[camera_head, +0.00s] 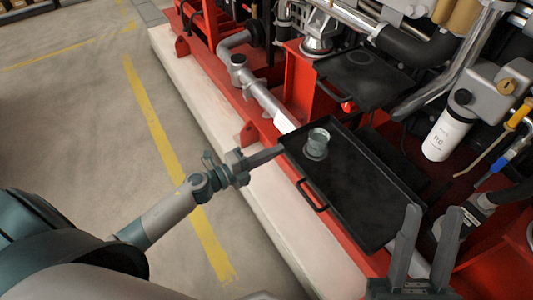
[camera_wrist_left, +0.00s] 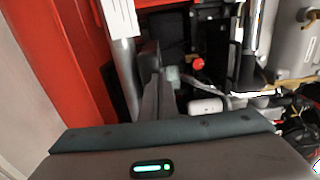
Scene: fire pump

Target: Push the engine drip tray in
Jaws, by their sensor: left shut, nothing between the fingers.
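The engine drip tray (camera_head: 375,205) is a black, shallow rectangular tray. It lies over the red frame in the head view, with a black handle (camera_head: 311,196) on its left side. A small grey-green cup-like object (camera_head: 318,141) stands in its upper left part. My left gripper (camera_head: 277,152) is shut and empty, its tip close to the tray's upper left corner; I cannot tell whether they touch. The shut fingers also show in the left wrist view (camera_wrist_left: 160,97). My right gripper (camera_head: 427,232) is open and empty, by the tray's lower right end.
A second black tray-like plate (camera_head: 358,85) sits higher up, behind. A white filter canister (camera_head: 446,136), pipes and hoses crowd the right. The red frame (camera_head: 265,130) stands on a pale plinth (camera_head: 255,205). The grey floor to the left is clear, with yellow lines.

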